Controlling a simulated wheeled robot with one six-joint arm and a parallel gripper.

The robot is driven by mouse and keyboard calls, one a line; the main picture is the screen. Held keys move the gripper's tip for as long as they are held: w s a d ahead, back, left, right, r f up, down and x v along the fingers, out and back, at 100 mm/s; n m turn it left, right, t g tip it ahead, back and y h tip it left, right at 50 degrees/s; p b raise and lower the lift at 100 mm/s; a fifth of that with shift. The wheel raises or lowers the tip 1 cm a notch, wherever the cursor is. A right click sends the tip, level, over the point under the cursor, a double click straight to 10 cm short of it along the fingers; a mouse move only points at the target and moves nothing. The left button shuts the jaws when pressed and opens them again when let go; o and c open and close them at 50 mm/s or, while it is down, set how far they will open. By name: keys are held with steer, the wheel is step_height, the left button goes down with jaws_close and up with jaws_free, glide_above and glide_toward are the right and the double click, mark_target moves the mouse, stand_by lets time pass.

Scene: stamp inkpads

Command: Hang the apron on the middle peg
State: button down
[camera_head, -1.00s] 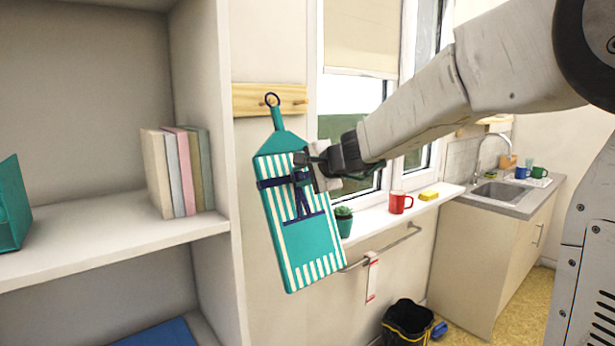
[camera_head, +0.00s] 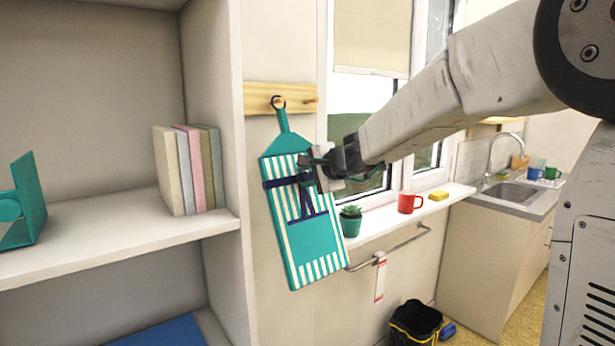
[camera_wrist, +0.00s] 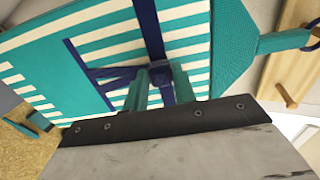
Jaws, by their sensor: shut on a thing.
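The apron (camera_head: 315,240) is teal with white stripes, a navy waistband and navy straps. It hangs slightly tilted in front of the wall. Its dark neck loop (camera_head: 278,103) lies over the wooden peg rail (camera_head: 257,97); I cannot tell whether it is around a peg. One bare peg (camera_head: 311,100) shows right of the loop, and a peg shows in the wrist view (camera_wrist: 286,96). My gripper (camera_head: 306,163) is shut on the apron near its waistband. In the wrist view my fingers (camera_wrist: 160,85) close at the navy straps. The left part of the rail shows no clear peg.
A shelf unit (camera_head: 242,190) with books (camera_head: 188,170) stands close on the left. A window sill (camera_head: 380,226) to the right holds a potted plant (camera_head: 350,221), a red mug (camera_head: 410,202) and a yellow sponge (camera_head: 438,195). A towel bar (camera_head: 400,247) is below.

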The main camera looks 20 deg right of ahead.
steer(key=c, duration=1.1)
jaws_free()
steer(key=shift+o, duration=0.2)
steer(key=v, duration=0.8)
steer(key=s+a+f+n+g+y, duration=0.1)
steer(key=s+a+f+n+g, duration=0.3)
steer(key=s, duration=0.4)
steer(key=s+a+f+n+g+y, duration=0.1)
steer(key=s+a+f+n+g, duration=0.15)
steer(key=s+f+n, duration=0.4)
steer(key=s+d+f+n+g+h, duration=0.2)
steer(key=s+d+h, duration=0.1)
steer(key=s, duration=0.8)
steer(key=s+d+f+n+g+h, duration=0.2)
steer(key=s+d+g+h, duration=0.1)
steer(key=s, duration=0.9)
steer(key=shift+s, duration=0.2)
